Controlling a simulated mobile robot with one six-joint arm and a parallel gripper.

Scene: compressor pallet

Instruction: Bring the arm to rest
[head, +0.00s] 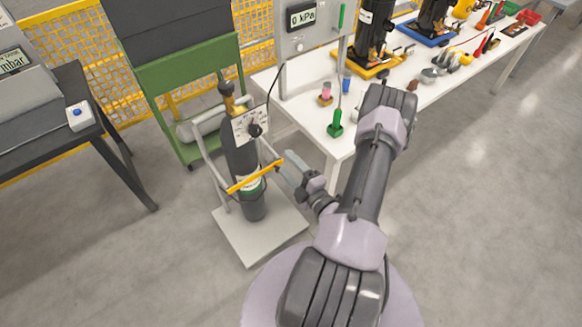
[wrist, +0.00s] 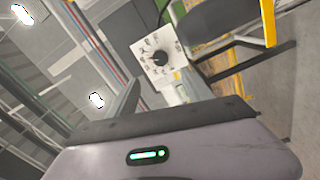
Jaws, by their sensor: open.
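My arm stands bent in the middle of the head view, its elbow raised over the near end of the white table. My gripper (head: 296,172) is open, with nothing visible between its fingers. It is in the air just right of the black gas cylinder (head: 241,165), near the yellow bar (head: 255,177) of the cylinder's trolley. In the wrist view, a white panel with a black dial knob (wrist: 158,57) is in front of my gripper. Whether the gripper touches the trolley is unclear.
A green cart (head: 190,75) and a dark bench (head: 60,125) stand at the left. The floor at the right (head: 480,220) is clear.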

